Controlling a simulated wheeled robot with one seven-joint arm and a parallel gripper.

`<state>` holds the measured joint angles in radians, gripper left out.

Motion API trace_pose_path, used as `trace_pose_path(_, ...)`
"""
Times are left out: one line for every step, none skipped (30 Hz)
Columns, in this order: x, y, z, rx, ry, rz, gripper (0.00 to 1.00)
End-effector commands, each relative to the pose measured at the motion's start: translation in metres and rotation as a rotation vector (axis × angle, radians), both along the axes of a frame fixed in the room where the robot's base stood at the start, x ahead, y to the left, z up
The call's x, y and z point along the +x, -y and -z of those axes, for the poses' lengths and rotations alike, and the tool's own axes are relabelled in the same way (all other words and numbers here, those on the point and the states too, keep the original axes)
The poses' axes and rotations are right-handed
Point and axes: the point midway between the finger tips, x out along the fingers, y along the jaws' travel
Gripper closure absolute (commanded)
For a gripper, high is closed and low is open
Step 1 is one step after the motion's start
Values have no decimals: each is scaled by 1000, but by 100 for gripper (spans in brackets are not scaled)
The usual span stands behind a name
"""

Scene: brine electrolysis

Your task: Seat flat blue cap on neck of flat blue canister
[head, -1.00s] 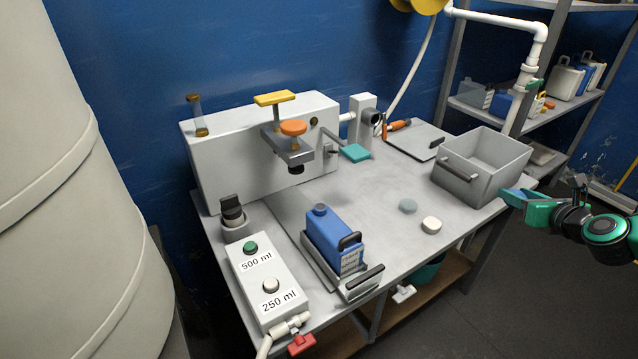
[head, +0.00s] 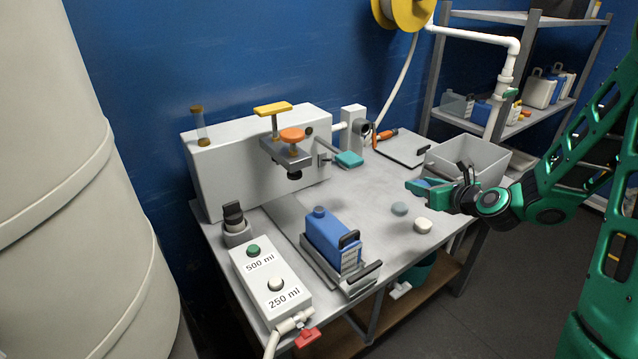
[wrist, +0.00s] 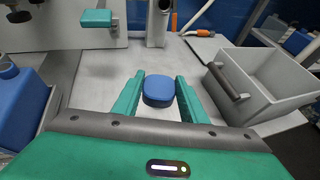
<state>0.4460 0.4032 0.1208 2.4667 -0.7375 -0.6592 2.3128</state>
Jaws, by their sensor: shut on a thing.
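The flat blue cap (wrist: 159,88) is between the two green fingers of my gripper (wrist: 159,95) in the wrist view, which are shut on it. In the head view, my gripper (head: 418,187) is above the table's right part, to the right of the canister and apart from it. The flat blue canister (head: 328,236) stands upright in a grey metal holder (head: 350,291) at the table's front. Its short blue neck (head: 319,211) faces up at the left end of its top. In the wrist view the canister (wrist: 18,108) is partly cut off at the left edge.
A grey bin (head: 445,156) stands behind my gripper. A dispensing machine (head: 250,160) with an overhanging nozzle bracket (head: 288,152) is behind the canister; a button box (head: 270,282) is left.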

Motion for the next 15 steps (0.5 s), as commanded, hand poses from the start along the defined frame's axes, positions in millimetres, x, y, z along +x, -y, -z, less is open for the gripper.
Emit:
trace_pose_path(0,-1,0,1,0,-4,82)
trace_pose_path(1,-4,-1,1,0,-10,82)
trace_pose_path(1,-9,-1,2,-1,-24,82)
trace_pose_path(2,-14,-2,4,-1,-38,82)
trace_pose_path(3,-22,-4,5,-1,-57,82)
trace_pose_path(3,-33,-5,7,-3,-88,82)
trace_pose_path(3,-44,-7,9,-4,-116,82)
trace_pose_path(3,-56,-9,10,-5,-149,82)
trace_pose_path(3,-74,-12,12,-6,-198,82)
trace_pose_path(2,-88,-14,13,-7,-235,82)
trace_pose_path(1,-104,-17,15,-8,-277,82)
trace_pose_path(-2,-123,-21,16,-9,-332,82)
trace_pose_path(-5,-138,-23,16,-10,-373,82)
trace_pose_path(-8,-153,-26,17,-10,-416,82)
trace_pose_path(-13,-171,-29,16,-10,-470,82)
